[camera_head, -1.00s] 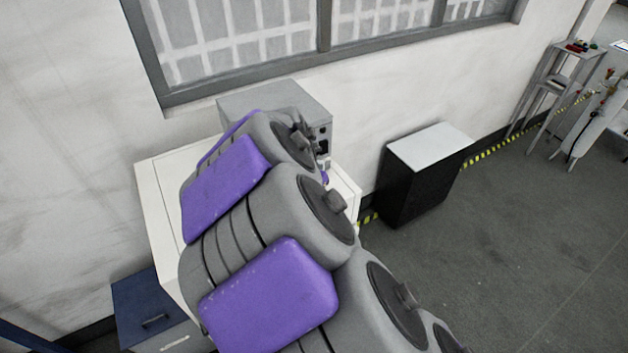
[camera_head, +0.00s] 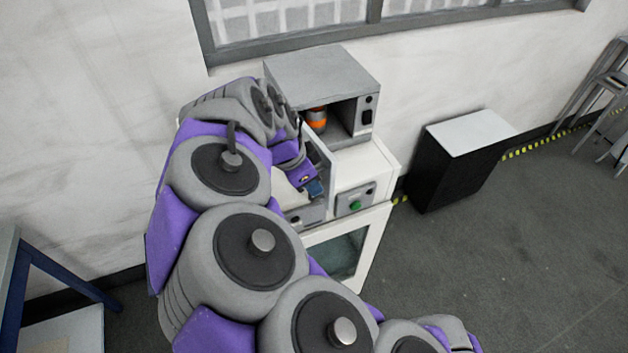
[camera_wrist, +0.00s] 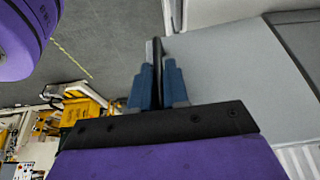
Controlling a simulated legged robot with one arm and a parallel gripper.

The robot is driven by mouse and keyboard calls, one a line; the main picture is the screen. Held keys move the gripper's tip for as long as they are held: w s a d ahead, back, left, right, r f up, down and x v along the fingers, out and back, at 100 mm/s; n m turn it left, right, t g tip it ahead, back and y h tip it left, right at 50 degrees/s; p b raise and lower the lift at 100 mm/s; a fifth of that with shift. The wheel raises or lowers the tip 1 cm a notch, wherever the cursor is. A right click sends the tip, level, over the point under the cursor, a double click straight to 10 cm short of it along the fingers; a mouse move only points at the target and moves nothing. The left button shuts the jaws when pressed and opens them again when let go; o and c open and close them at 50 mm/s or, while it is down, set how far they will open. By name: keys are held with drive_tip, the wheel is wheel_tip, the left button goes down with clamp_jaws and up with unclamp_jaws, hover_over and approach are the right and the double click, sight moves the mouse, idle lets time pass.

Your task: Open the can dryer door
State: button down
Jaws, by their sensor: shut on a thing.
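The can dryer (camera_head: 330,72) is a grey metal box on a white cabinet below the window. Its front is open to view, and an orange and white object (camera_head: 317,117) shows inside. The door (camera_head: 321,165) is a flat grey panel standing swung out from the left side of the box. My gripper (camera_head: 316,188) is beside the door, in front of the dryer. In the wrist view the blue fingers of my gripper (camera_wrist: 159,85) are shut on a thin dark handle (camera_wrist: 157,50). A grey panel (camera_wrist: 215,70), seemingly the door, fills the area right of them. My arm hides part of the door.
A small control box (camera_head: 355,199) with a green button sits on the white cabinet (camera_head: 375,165) below the dryer. A black cabinet with a white top (camera_head: 462,160) stands to the right. A blue-framed table (camera_head: 30,265) is at the lower left.

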drive_tip(key=shift+a, duration=0.2)
idle(0.3)
drive_tip(key=c, duration=1.2)
unclamp_jaws()
drive_tip(key=shift+w, duration=0.1)
drive_tip(key=p+v, duration=0.1)
drive_tip(key=v, duration=1.6)
drive_tip(key=shift+p, duration=0.35)
drive_tip(key=shift+a+r, duration=0.1)
drive_tip(key=shift+r, duration=0.05)
